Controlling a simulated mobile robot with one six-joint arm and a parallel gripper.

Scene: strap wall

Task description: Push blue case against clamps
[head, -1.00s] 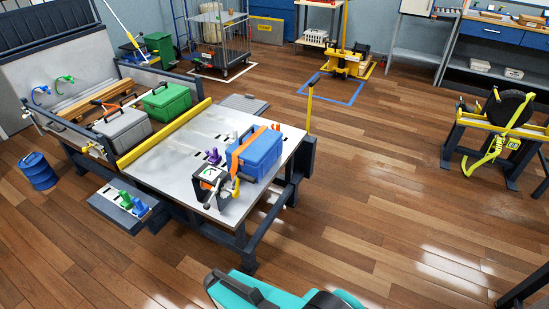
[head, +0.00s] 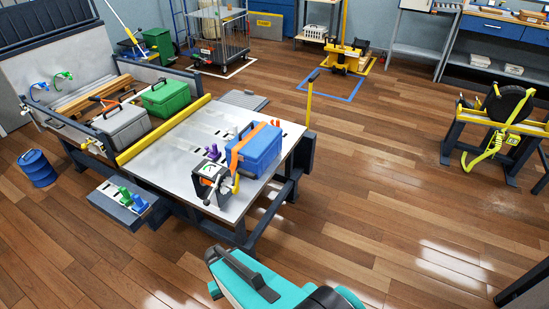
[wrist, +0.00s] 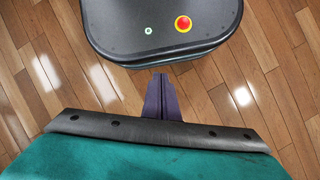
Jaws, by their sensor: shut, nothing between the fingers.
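The blue case (head: 260,151) stands on the right part of the grey table (head: 182,165), with an orange strap (head: 238,148) at its left side. A purple clamp (head: 213,152) stands on the table left of the case, with a visible gap between them. A second small purple-blue piece (head: 233,132) shows behind the case's left corner; whether it touches the case is hidden. My gripper (wrist: 162,77) shows in the wrist view as two dark fingers, shut and empty, over the floor near my own body. It cannot be made out in the head view and is away from the case.
A black ratchet block (head: 210,185) sits at the table's front edge, close to the case. A yellow bar (head: 165,130) divides off a grey case (head: 123,126) and a green case (head: 166,98).

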